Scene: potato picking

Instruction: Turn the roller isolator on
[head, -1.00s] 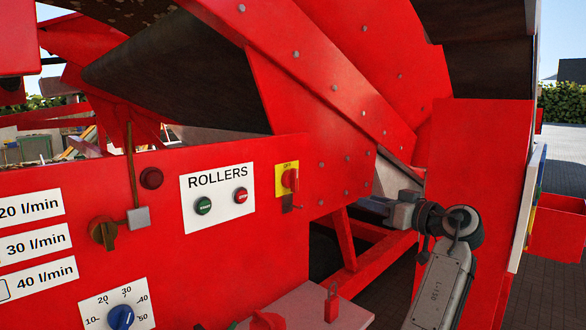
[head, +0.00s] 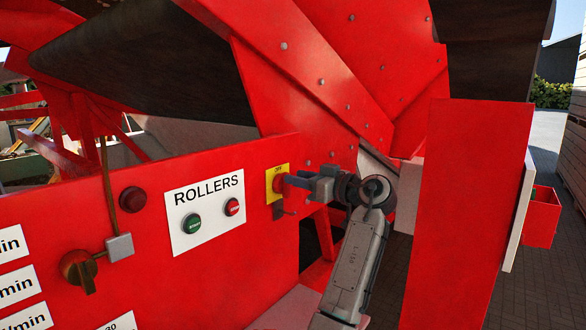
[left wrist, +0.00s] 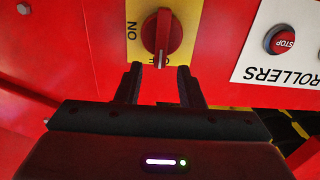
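The roller isolator is a red rotary knob (head: 279,183) on a yellow plate (head: 270,174), right of the ROLLERS sign. In the left wrist view the knob (left wrist: 161,38) has its handle upright in the picture, a pale mark at the lower end. My left gripper (head: 290,181) is right in front of the knob. In the left wrist view its two fingers (left wrist: 160,72) are apart, either side of the handle's lower end, with visible gaps. My right gripper is not in view.
The ROLLERS sign (head: 205,210) carries a green start button (head: 192,223) and a red stop button (head: 232,207). A dark rotary switch (head: 80,270) is further left. A red upright panel (head: 465,210) stands to the right.

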